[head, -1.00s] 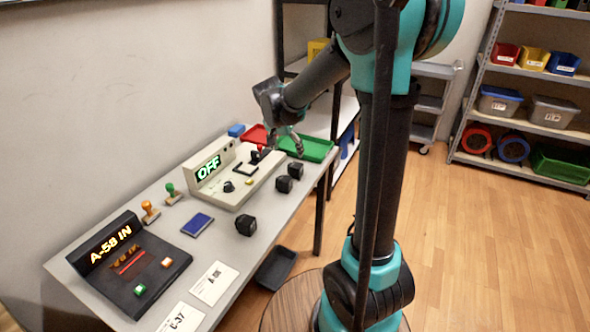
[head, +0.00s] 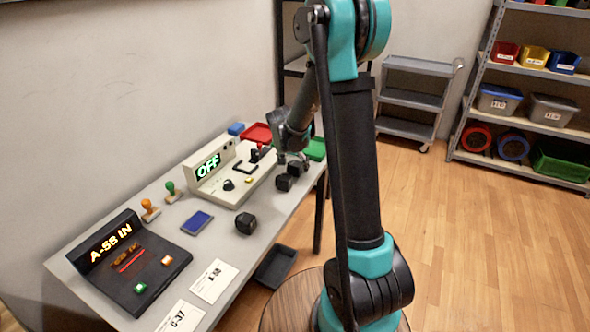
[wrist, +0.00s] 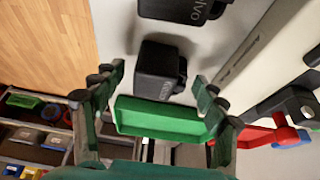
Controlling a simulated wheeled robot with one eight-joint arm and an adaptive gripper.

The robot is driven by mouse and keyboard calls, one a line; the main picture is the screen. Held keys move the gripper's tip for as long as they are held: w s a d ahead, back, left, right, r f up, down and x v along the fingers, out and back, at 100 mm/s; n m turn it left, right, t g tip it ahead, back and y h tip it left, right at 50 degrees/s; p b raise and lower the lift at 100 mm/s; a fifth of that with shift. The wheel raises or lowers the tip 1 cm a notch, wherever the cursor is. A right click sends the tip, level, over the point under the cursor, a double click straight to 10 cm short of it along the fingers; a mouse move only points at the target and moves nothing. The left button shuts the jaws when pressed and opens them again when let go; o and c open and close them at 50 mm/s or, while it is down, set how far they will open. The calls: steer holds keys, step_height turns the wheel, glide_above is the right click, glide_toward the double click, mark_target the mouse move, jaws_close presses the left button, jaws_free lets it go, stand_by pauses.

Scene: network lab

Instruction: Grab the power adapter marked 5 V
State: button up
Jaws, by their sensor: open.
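Three black blocky power adapters are on the table. One is near the middle (head: 245,223), and two stand close together farther back, the nearer (head: 284,182) and the farther (head: 297,168). My gripper (head: 290,157) is just above and behind the back pair. In the wrist view my gripper (wrist: 158,84) is open, with an adapter (wrist: 158,68) seen between and beyond its fingertips, apart from them. Another adapter (wrist: 185,8) is cut off by the top edge. Markings on their faces are too small or tilted to read surely, so I cannot tell which is 5 V.
A beige console reading OFF (head: 208,167) stands left of the back adapters. A green tray (head: 317,149) and a red tray (head: 257,133) lie at the far end. A dark console (head: 130,268), stamps and a blue pad (head: 197,222) are nearer. The table's right edge is close to the adapters.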

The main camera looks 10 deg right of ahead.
steer(key=shift+w+d+f, duration=0.1)
steer(key=shift+f, duration=0.35)
steer(key=c, duration=1.5)
steer(key=shift+r, duration=0.15)
